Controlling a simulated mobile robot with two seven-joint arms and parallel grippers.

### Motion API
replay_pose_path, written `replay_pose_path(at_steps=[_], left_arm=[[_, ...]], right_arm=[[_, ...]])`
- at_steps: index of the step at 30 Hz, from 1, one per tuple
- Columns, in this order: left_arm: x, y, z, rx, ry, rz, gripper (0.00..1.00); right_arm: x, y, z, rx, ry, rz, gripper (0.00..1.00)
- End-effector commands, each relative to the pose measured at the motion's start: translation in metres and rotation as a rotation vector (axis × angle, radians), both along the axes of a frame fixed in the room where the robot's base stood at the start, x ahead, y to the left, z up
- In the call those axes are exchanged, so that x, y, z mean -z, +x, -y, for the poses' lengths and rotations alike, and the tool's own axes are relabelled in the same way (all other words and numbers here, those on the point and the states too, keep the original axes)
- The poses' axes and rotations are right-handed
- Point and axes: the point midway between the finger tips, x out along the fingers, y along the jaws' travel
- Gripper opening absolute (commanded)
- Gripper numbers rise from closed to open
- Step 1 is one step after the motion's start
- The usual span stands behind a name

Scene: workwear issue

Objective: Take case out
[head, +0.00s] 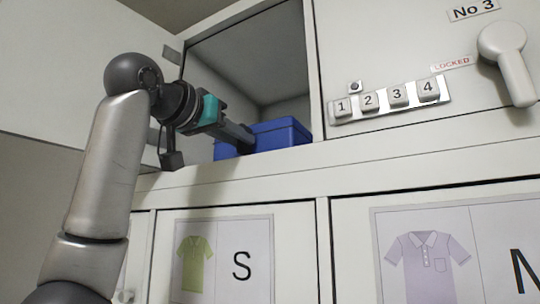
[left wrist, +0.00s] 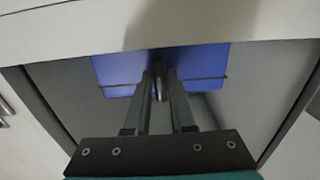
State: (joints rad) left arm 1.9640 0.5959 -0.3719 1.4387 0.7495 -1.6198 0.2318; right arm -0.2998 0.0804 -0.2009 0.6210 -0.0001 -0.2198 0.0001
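The blue case (head: 282,133) sits inside an open locker compartment (head: 250,62), near its front opening. In the left wrist view the case (left wrist: 205,60) shows its blue face with a dark seam and a grey handle (left wrist: 159,78). My left gripper (head: 246,136) reaches into the compartment from the left. In the left wrist view the fingers of my left gripper (left wrist: 161,75) stand on both sides of the handle with no clear gap, and look shut on it. The fingertips partly hide the handle. My right gripper is not in view.
Right of the compartment is a shut door marked No 3 with a lever handle (head: 508,62), numbered buttons (head: 390,98) and a LOCKED label (head: 452,63). Below are doors with shirt pictures marked S (head: 240,265) and M. The compartment's side walls and front ledge (head: 230,190) border the case.

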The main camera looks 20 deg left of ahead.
Motion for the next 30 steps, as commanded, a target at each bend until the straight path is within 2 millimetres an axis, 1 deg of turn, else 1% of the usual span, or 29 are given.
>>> replay_pose_path(at_steps=[1,5,6,30], left_arm=[[-0.0002,-0.0001,0.0002,0.000,0.000,0.000,0.16],[-0.0003,-0.0002,0.0002,0.000,0.000,0.000,0.01],[-0.0003,-0.0002,0.0002,0.000,0.000,0.000,0.00],[-0.0004,-0.0004,0.0000,0.000,0.000,0.001,0.00]], right_arm=[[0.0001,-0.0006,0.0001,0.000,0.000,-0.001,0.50],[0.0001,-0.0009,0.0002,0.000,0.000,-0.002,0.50],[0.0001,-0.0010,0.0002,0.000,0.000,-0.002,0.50],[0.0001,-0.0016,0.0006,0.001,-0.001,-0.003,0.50]])
